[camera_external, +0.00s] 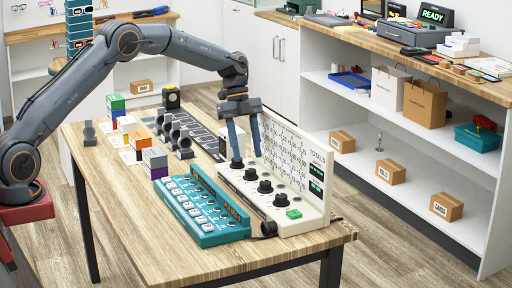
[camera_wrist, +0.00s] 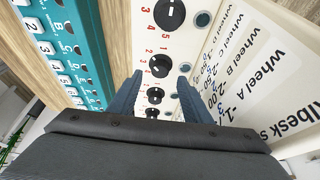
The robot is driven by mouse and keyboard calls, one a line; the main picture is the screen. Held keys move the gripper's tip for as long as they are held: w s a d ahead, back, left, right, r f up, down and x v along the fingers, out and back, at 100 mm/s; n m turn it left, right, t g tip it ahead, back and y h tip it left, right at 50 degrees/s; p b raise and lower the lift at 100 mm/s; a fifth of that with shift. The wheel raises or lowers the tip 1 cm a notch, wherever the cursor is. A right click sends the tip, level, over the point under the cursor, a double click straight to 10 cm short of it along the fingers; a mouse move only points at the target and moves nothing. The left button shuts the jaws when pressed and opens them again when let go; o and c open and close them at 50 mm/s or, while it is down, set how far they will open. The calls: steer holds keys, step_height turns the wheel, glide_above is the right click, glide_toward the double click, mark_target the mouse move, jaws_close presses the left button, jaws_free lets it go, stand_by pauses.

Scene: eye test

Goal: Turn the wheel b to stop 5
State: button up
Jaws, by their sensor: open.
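A white console (camera_external: 231,176) on the wooden table carries a row of black wheels and a green button (camera_external: 294,214). One wheel (camera_external: 265,187) stands mid-row; I cannot read which is wheel b. My gripper (camera_external: 247,158) is open and empty over the far end of the row, pointing down. In the wrist view its fingers (camera_wrist: 160,80) flank the row, with black wheels between them and a larger-looking wheel (camera_wrist: 170,13) beyond the tips. Red stop numbers ring the wheels. White marks show on the wheels. I cannot tell whether a finger touches a wheel.
A tall panel (camera_external: 285,146) marked TOTALS rises along the console's right side. A teal keyed box (camera_external: 205,212) lies left of it. Colored blocks (camera_external: 155,163) and dark upright pieces (camera_external: 182,140) stand farther left. The table's near edge (camera_external: 250,262) is clear.

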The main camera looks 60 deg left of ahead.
mark_target(250, 170)
steer(key=shift+p+x, duration=0.3)
steer(key=shift+x, duration=1.9)
steer(key=c, duration=1.1)
